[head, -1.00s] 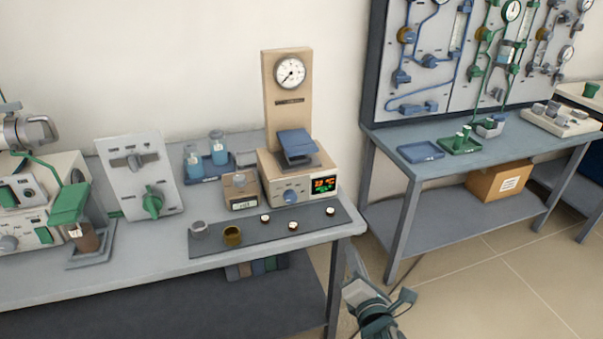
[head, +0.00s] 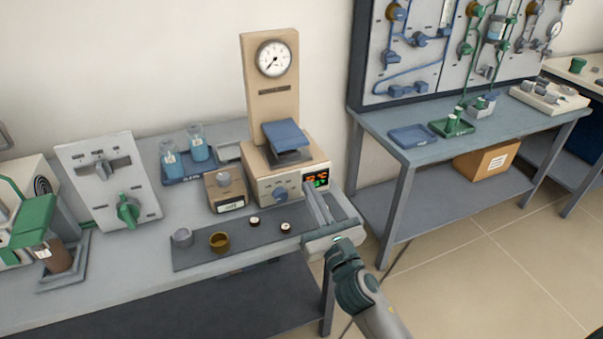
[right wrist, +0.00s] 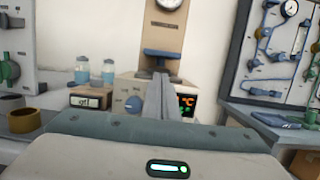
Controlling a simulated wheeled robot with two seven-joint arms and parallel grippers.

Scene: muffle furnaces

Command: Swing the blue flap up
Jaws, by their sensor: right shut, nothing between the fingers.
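The blue flap (head: 286,135) sits on top of the beige furnace (head: 264,189), in front of the tall gauge panel. It slopes gently over a dark plate. In the right wrist view the flap (right wrist: 161,53) shows nearly edge-on, just beyond the fingertips. My right gripper (head: 315,191) is shut and empty. Its fingers point at the furnace's front right, near the lit display, lower than the flap and apart from it. In the right wrist view the fingers (right wrist: 160,78) hide part of the furnace front. My left gripper is not in view.
A dark mat (head: 205,253) before the furnace holds a grey cup, a brass cup (head: 219,241) and small round pieces. A small beige box (head: 226,190) and blue-capped jars (head: 198,143) stand left of the furnace. A second bench (head: 378,125) stands right, across a gap.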

